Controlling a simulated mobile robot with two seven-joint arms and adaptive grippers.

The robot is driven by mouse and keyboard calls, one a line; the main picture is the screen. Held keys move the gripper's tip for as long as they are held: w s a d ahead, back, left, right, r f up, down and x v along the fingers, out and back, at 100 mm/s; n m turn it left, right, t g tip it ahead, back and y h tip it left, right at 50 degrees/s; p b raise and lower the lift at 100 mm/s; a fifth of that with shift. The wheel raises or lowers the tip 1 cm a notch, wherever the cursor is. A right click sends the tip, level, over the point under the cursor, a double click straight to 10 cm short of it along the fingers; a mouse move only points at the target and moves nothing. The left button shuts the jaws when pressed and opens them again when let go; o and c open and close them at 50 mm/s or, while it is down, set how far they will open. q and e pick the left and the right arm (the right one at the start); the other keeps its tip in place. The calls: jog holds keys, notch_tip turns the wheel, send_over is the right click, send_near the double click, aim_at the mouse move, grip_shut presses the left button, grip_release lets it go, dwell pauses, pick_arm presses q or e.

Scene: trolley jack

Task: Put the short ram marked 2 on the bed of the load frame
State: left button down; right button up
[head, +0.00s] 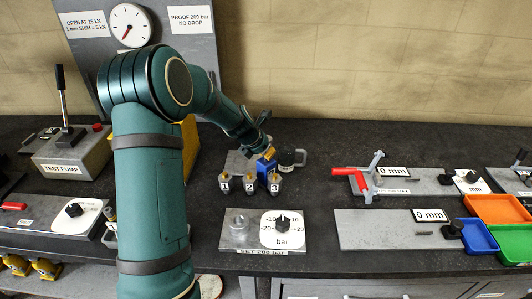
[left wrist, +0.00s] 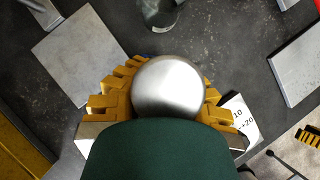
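My left gripper (head: 266,152), with yellow fingers, points down at the top of a blue body (head: 263,171) behind the row of labels. In the left wrist view a round silver top (left wrist: 168,86) lies between the yellow fingers; it hides their tips, so I cannot tell whether they press on it. No mark on the blue body can be read. The load frame's bed cannot be made out; my arm covers much of the area below the gauge panel (head: 188,47). My right gripper is out of view.
A dark cylinder (head: 290,157) stands just right of my gripper. A plate with a bar dial (head: 283,224) lies in front of the labels. A test pump (head: 72,152) stands at left. Red-handled tool (head: 358,179) and coloured bins (head: 497,208) are at right.

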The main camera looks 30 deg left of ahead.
pick_arm(q)
jog(key=shift+f, duration=0.1)
jog(key=c, duration=1.1)
grip_release()
jog(key=shift+c, duration=0.2)
